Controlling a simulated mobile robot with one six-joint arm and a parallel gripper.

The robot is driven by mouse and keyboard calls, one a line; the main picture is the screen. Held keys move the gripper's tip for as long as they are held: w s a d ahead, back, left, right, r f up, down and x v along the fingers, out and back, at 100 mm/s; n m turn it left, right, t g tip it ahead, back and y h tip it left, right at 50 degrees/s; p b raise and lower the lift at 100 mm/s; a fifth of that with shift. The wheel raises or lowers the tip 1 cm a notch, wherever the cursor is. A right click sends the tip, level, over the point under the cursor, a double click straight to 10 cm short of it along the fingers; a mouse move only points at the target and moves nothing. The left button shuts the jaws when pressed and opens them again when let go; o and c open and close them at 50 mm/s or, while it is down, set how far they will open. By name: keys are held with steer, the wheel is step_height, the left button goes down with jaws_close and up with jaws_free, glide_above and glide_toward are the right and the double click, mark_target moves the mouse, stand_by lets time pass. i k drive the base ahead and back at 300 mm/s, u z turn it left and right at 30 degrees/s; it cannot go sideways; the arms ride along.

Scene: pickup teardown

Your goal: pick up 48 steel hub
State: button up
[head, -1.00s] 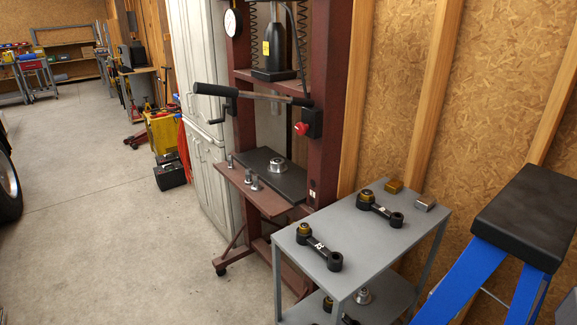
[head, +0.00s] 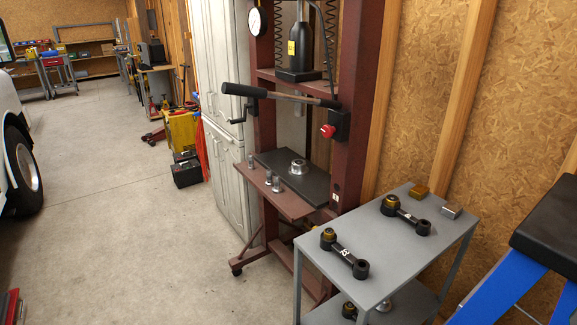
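A round flanged silver hub (head: 298,167) sits on the black plate (head: 315,183) of the red-brown press. Part of another silver metal piece (head: 384,304) shows on the lower shelf of the grey cart, mostly hidden by the cart's top and too small to identify surely. No number 48 is readable on either. My gripper is not in view.
The grey cart (head: 375,258) carries two black arms (head: 344,254) (head: 405,215), a brass block (head: 419,191) and a silver block (head: 451,211). Small steel pieces (head: 276,184) stand on the front ledge of the press (head: 353,120). A blue stepladder (head: 515,280) stands right. The concrete floor (head: 120,220) at left is open.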

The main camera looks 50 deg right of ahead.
mark_target(298, 171)
steer(key=i, duration=0.85)
steer(key=z, duration=0.05)
